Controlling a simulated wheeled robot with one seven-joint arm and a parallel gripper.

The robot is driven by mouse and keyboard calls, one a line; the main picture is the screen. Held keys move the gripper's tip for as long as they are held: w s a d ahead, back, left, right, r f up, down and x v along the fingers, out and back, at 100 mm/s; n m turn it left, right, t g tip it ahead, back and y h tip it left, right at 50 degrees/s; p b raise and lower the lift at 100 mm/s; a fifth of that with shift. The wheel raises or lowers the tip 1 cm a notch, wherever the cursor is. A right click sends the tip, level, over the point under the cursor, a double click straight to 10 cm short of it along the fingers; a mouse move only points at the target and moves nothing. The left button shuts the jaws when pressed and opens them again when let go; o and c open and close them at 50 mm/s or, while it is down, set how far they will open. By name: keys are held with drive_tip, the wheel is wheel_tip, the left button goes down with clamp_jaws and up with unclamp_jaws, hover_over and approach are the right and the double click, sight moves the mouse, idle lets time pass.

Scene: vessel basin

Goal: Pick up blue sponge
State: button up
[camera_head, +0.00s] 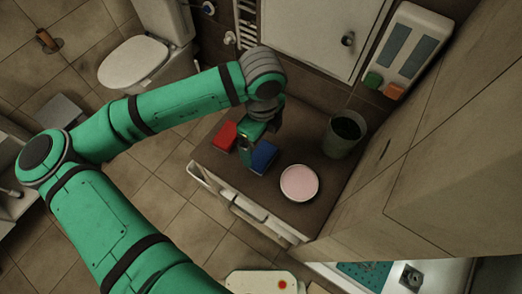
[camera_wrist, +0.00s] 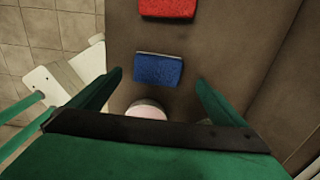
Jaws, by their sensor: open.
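The blue sponge (camera_head: 263,157) lies on the brown counter top (camera_head: 318,206), beside a red sponge (camera_head: 225,136). In the wrist view the blue sponge (camera_wrist: 158,69) lies ahead of my gripper (camera_wrist: 158,88), roughly centred between the two spread green fingers. My gripper is open with nothing between its fingers. In the head view my gripper (camera_head: 253,146) points down at the counter and partly hides the blue sponge's left side. I cannot tell the exact height of the fingertips above it.
A pink-topped round dish (camera_head: 299,182) stands right of the blue sponge. A grey-green cup (camera_head: 342,137) stands behind it. The wooden cabinet wall (camera_head: 420,150) bounds the right side. A white drawer front (camera_head: 240,203) runs along the counter's front edge.

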sight(262, 154)
drive_tip(key=shift+s+d+f, duration=0.1)
drive_tip(key=shift+s+f, duration=0.05)
drive_tip(key=shift+f, duration=0.35)
drive_tip(key=shift+s+f, duration=0.15)
drive_tip(key=shift+f, duration=0.3)
wheel_tip(262, 154, down, 5)
drive_tip(key=shift+s+r, duration=0.1)
drive_tip(key=c, duration=1.1)
